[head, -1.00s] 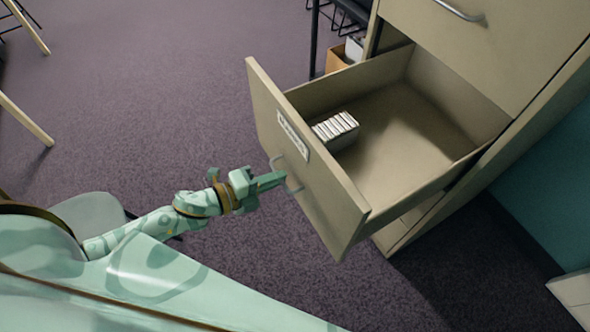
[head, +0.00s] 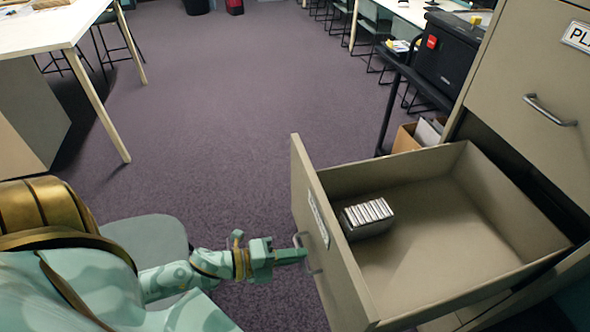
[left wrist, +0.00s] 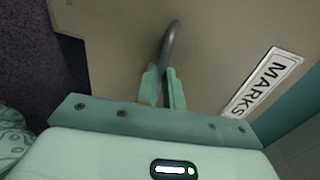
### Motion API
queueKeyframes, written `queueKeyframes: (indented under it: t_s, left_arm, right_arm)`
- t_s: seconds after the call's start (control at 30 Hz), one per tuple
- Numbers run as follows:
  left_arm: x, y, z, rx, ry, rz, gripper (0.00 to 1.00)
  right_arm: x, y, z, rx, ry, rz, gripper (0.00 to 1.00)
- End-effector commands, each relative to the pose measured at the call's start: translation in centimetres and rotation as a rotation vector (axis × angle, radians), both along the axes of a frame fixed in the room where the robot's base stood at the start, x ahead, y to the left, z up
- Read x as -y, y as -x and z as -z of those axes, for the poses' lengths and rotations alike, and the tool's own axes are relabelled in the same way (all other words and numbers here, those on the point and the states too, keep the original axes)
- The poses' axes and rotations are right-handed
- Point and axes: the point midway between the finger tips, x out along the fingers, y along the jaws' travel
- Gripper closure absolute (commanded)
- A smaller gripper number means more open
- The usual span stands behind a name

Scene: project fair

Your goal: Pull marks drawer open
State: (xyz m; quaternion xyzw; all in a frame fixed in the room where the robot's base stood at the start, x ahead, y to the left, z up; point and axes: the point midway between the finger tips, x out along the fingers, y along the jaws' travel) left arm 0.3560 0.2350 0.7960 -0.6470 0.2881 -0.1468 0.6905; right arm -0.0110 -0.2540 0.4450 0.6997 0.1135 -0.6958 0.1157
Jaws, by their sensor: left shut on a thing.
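The marks drawer (head: 443,270) stands well out of the beige cabinet, with its inside open to view. Its front carries a label that reads MARKS in the left wrist view (left wrist: 264,84). A box of white cards or packets (head: 366,216) sits inside, against the drawer front. My left gripper (head: 303,255) is at the drawer front, shut on the metal bar handle (head: 311,267). In the left wrist view its two fingers (left wrist: 163,88) close around the handle (left wrist: 171,45). My right gripper is not in view.
A closed drawer with its own handle (head: 550,109) is above. A black cart with a dark printer-like machine (head: 447,50) and a cardboard box (head: 407,138) stand behind the open drawer. A white table (head: 45,28) is at far left. The carpet between is clear.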

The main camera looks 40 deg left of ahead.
Motion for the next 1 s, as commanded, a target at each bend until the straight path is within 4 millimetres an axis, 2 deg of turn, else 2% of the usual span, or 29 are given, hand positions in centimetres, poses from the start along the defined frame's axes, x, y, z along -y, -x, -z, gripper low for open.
queueKeyframes:
  t_s: [0.1, 0.2, 0.73, 0.87, 1.0]
  left_arm:
    - [0.0, 0.0, 0.1, -0.002, -0.001, 0.000, 1.00]
    - [0.0, 0.0, 0.1, -0.002, -0.001, 0.000, 0.70]
    - [-0.2, 0.3, -0.1, -0.001, -0.001, -0.001, 0.70]
    - [-1.3, 1.8, -0.4, -0.004, -0.001, -0.001, 0.70]
    - [-3.3, 4.7, -1.3, -0.006, -0.001, -0.002, 0.70]
  right_arm:
    - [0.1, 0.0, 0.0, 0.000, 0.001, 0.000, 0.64]
    - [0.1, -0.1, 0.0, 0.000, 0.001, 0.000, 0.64]
    - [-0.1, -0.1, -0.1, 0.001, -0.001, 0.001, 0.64]
    - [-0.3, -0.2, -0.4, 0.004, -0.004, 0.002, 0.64]
    - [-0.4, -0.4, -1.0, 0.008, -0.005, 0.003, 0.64]
